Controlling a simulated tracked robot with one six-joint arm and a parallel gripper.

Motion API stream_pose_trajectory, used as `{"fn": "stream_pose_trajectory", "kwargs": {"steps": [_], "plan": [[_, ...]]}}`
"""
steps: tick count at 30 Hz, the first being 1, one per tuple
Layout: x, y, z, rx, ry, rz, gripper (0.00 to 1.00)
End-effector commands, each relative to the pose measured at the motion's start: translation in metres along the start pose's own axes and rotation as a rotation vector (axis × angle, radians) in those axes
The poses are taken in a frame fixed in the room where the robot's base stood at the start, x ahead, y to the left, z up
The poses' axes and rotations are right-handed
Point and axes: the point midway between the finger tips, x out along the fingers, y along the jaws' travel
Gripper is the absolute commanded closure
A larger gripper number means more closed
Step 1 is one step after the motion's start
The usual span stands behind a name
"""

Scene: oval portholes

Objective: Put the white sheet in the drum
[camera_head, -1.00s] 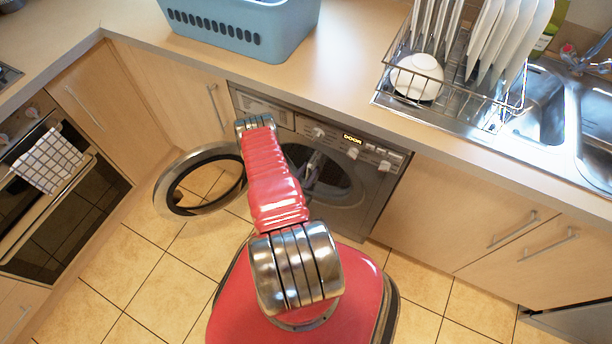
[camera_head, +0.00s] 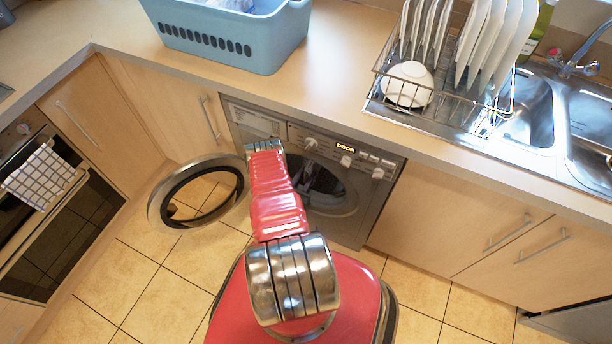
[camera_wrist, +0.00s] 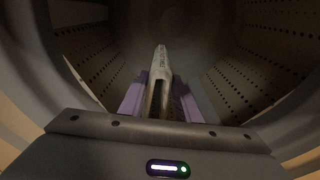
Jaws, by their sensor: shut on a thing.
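The drum (camera_wrist: 265,55) fills the wrist view as a dark, perforated metal cylinder. In the head view the round opening of the washing machine (camera_head: 375,205) is partly hidden by my arm. My gripper (camera_wrist: 160,90), with purple fingers, reaches into the drum mouth. It is shut on a narrow, pale upright fold (camera_wrist: 160,65), which looks like the white sheet. The fold points toward the drum's back, and its lower part is hidden between the fingers.
The round machine door (camera_head: 157,198) stands open to the left. A blue basket (camera_head: 215,42) with pale cloth inside is on the worktop (camera_head: 335,60) above. A dish rack (camera_head: 455,112) and a sink are at the right. The tiled floor beside my base is clear.

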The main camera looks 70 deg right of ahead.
Motion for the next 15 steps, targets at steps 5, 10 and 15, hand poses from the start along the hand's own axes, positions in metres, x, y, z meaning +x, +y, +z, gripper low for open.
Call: {"fn": "stream_pose_trajectory", "kwargs": {"steps": [5,10,15], "plan": [[0.006,0.002,-0.013,0.000,-0.002,0.001,0.96],[0.007,0.002,-0.025,0.000,-0.002,0.000,0.96],[0.008,0.002,-0.031,0.000,-0.002,0.000,0.96]]}}
